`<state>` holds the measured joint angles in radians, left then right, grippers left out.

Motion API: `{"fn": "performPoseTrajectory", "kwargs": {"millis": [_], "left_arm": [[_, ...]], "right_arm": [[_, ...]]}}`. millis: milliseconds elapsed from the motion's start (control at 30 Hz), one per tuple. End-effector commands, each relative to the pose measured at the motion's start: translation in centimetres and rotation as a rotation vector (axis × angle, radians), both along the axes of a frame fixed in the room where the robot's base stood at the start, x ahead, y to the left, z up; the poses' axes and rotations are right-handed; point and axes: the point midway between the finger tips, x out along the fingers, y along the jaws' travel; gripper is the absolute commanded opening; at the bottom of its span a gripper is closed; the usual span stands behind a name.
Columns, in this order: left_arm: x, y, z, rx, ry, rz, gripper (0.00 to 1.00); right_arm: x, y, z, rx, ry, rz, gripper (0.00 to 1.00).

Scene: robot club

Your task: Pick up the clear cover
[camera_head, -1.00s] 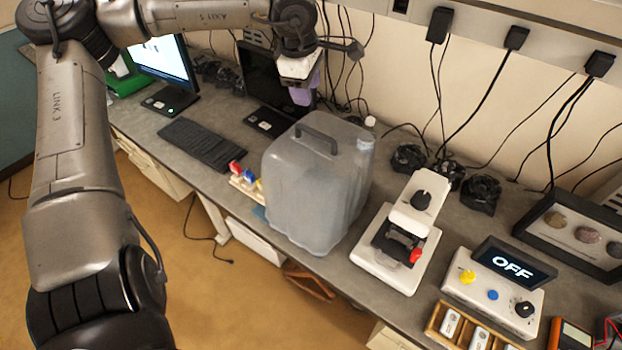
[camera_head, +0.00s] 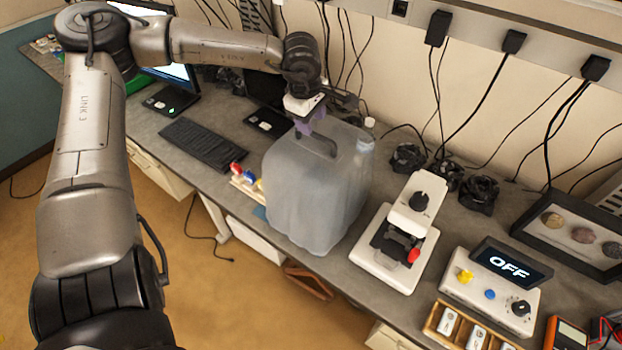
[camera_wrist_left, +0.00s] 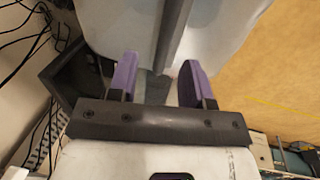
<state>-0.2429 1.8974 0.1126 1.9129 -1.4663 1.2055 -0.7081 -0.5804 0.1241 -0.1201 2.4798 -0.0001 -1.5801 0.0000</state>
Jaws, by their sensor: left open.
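The clear cover (camera_head: 312,205) is a large cloudy, see-through box with a dark handle (camera_head: 317,142) on top. It stands upright on the grey bench. My left gripper (camera_head: 311,127) is open, with its purple fingers just above the handle, partly hiding it. In the left wrist view, the open gripper (camera_wrist_left: 157,72) has one finger on each side of the line of the dark handle (camera_wrist_left: 172,35), over the pale cover (camera_wrist_left: 215,35). I cannot tell whether the fingers touch it. My right gripper is not in view.
A keyboard (camera_head: 203,145) and small coloured parts (camera_head: 245,177) lie left of the cover. A white device (camera_head: 400,235) stands close to its right, then a box reading OFF (camera_head: 495,285). Small dark fans (camera_head: 408,157) and hanging cables are behind.

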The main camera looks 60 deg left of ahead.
Motion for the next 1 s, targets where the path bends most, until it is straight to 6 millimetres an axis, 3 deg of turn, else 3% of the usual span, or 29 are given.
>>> {"fn": "performPoseTrajectory", "kwargs": {"millis": [567, 967, 1000], "left_arm": [[0.6, 0.0, -4.7, 0.000, 0.002, 0.001, 0.45], [0.7, 0.1, -5.2, 0.000, -0.001, 0.001, 0.45], [0.7, 0.1, -5.2, 0.000, 0.000, 0.001, 0.42]], "right_arm": [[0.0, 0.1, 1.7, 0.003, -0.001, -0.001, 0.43], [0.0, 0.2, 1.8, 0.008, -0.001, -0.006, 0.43], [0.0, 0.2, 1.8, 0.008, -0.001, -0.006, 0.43]]}}
